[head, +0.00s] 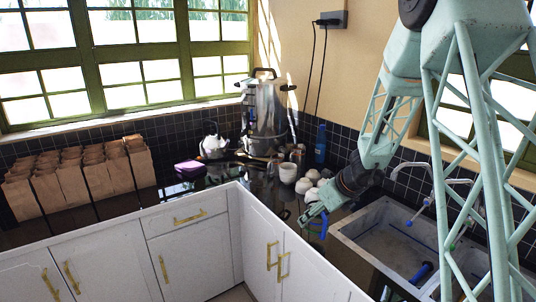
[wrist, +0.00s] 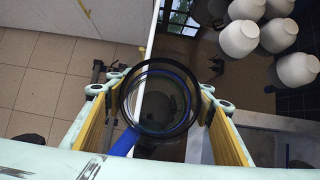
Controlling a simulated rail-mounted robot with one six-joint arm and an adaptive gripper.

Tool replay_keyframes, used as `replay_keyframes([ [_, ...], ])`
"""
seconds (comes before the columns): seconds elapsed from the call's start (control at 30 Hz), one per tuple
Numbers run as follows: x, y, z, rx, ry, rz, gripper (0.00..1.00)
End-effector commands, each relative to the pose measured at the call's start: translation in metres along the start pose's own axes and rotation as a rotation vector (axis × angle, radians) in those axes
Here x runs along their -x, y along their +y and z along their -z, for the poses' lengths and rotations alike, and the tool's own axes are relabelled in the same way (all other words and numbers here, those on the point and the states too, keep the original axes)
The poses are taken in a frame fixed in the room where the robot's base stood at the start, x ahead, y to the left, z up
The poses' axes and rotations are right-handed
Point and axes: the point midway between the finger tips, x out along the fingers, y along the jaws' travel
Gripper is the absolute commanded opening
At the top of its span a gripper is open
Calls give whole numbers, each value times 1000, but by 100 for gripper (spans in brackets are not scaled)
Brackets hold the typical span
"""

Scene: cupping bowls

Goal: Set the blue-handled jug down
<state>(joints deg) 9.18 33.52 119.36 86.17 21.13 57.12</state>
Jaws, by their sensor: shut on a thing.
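The jug (wrist: 160,72) shows in the wrist view as a clear, dark-rimmed round vessel seen from above. Its blue handle (wrist: 124,142) points to the lower left. My gripper (wrist: 161,88) is shut on the jug, with one yellow-lined finger on each side. In the head view, my gripper (head: 312,214) is at the counter's front edge, left of the sink, and the blue handle (head: 321,226) shows beside it. The jug's base is hidden, so I cannot tell whether it touches the counter.
Several white bowls (wrist: 240,38) stand on the dark counter (wrist: 190,62) close to the jug. The sink (head: 385,240) lies to the right. White cabinets (head: 262,235) drop below the counter edge. A large metal urn (head: 265,110), a kettle (head: 213,146) and brown bags (head: 75,180) stand farther back.

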Motion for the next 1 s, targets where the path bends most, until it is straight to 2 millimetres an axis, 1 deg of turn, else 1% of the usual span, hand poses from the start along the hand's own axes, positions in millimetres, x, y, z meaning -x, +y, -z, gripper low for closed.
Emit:
replay_keyframes([
  [0.27, -6, 10, -14, 92, -1, -60, 37],
  [0.57, -14, 32, -36, 277, 0, -179, 37],
  [0.83, -21, 62, -53, 520, 0, -335, 37],
  [1.0, -24, 85, -58, 709, 0, -456, 37],
])
